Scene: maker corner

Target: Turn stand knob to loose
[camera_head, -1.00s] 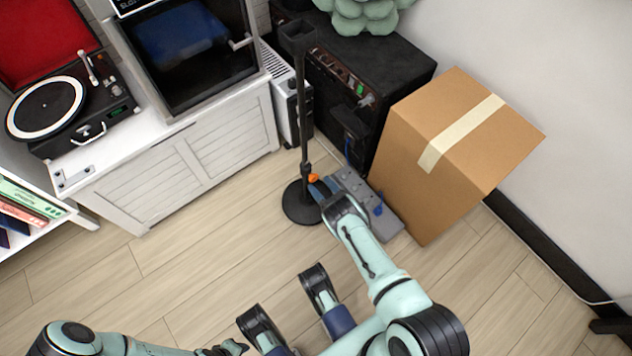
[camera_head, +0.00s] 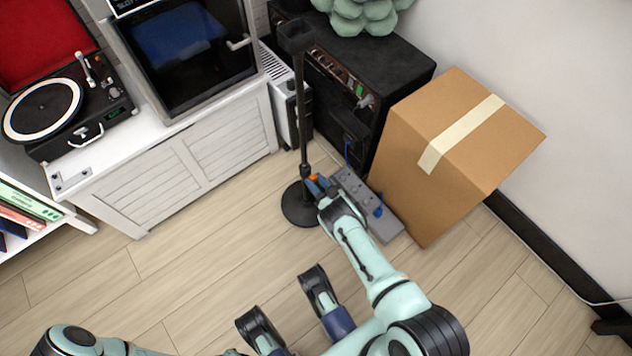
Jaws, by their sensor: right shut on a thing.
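A black stand (camera_head: 304,120) rises upright from a round black base (camera_head: 297,208) on the floor, with a dark holder at its top. A small orange knob (camera_head: 313,177) sits low on its pole. My right gripper (camera_head: 317,185) is at the knob, shut on it, and its fingers hide part of it. How far the knob is turned cannot be told. My left arm (camera_head: 75,341) shows at the bottom left edge; its gripper is out of view.
A white cabinet (camera_head: 150,185) is at left. The floor in front is clear.

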